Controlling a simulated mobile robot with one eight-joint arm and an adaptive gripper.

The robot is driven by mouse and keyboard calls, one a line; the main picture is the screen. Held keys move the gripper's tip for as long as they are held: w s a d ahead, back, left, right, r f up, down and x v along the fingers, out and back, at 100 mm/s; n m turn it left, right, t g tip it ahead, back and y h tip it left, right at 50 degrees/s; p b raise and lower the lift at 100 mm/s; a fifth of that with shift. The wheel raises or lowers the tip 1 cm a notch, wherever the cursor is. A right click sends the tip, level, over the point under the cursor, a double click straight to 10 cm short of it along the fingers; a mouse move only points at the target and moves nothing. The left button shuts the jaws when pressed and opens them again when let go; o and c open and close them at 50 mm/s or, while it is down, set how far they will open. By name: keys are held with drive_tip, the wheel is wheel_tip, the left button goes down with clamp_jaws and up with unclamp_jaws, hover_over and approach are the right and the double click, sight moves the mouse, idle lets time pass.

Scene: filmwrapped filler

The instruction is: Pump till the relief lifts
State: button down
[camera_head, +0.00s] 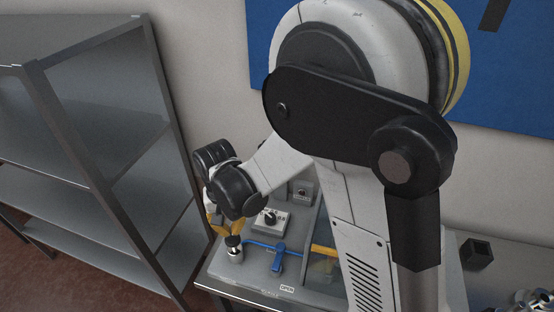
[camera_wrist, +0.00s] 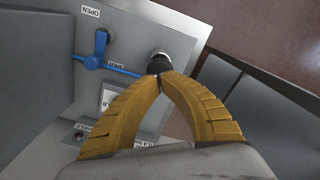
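My gripper (camera_head: 228,232) reaches down to the near left corner of a grey bench panel (camera_head: 225,268). Its yellow fingers (camera_wrist: 160,82) come together at the tips around a black knob (camera_wrist: 158,65). The knob tops a short silver cylinder, which also shows in the head view (camera_head: 235,254). A blue valve lever (camera_wrist: 100,45) points toward an "OPEN" label (camera_wrist: 90,11); the lever also shows in the head view (camera_head: 278,258). A second label by the blue line is partly readable. The fingertips hide part of the knob.
A grey box with a black dial (camera_head: 269,217) stands behind the cylinder. A yellow bar (camera_head: 323,249) lies right of the lever. Metal shelving (camera_head: 90,150) stands close on the left. A small black block (camera_head: 476,252) sits on the bench at right.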

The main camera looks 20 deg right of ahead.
sight(232, 238)
wheel_tip(232, 238, down, 6)
drive_tip(key=b, duration=0.6)
drive_tip(key=shift+f, duration=0.25)
wheel_tip(232, 238, up, 6)
drive_tip(key=p, duration=0.6)
drive_tip(key=shift+r, duration=0.25)
idle(1.2)
idle(0.4)
idle(1.5)
drive_tip(key=shift+f, duration=0.1)
idle(0.4)
